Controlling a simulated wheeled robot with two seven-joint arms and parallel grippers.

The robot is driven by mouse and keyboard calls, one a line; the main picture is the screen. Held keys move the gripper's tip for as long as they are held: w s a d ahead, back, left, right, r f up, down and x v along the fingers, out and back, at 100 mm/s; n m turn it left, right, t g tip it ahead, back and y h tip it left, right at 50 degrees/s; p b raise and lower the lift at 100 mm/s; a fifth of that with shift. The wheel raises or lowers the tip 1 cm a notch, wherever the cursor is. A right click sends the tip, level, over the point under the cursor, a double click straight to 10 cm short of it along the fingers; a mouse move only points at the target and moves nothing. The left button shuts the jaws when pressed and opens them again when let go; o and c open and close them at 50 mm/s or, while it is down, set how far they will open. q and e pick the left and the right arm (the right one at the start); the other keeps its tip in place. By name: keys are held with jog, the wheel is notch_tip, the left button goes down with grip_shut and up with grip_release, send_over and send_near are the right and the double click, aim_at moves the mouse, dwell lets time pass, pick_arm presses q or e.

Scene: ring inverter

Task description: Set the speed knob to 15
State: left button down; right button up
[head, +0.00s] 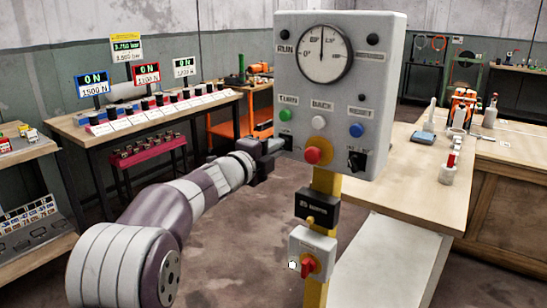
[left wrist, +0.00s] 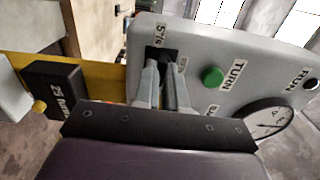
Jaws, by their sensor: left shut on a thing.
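The grey control panel (head: 392,75) stands on a yellow post in the head view. My left gripper (head: 272,147) reaches the lower left of its face. In the left wrist view the two fingers (left wrist: 163,88) come down onto the black speed knob (left wrist: 162,54), below the green TURN button (left wrist: 212,77) on the panel. They are shut on the knob. A label reading about "5°/s" (left wrist: 159,32) shows beside it. The fingers hide much of the knob and other marks, so its pointer cannot be read. My right gripper is not in view.
The panel also has a round gauge (head: 325,54) with its needle about upright, a red button (head: 313,155), a blue button (head: 356,130) and a black switch (head: 357,160). Workbenches stand left and right.

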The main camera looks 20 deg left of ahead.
pick_arm(q)
jog(key=shift+m+b, duration=0.45)
jog(key=shift+m, duration=0.25)
jog(key=c, duration=1.2)
grip_release()
jog(key=shift+d, duration=0.1)
jog(key=v, duration=1.2)
jog(key=shift+s, duration=0.35)
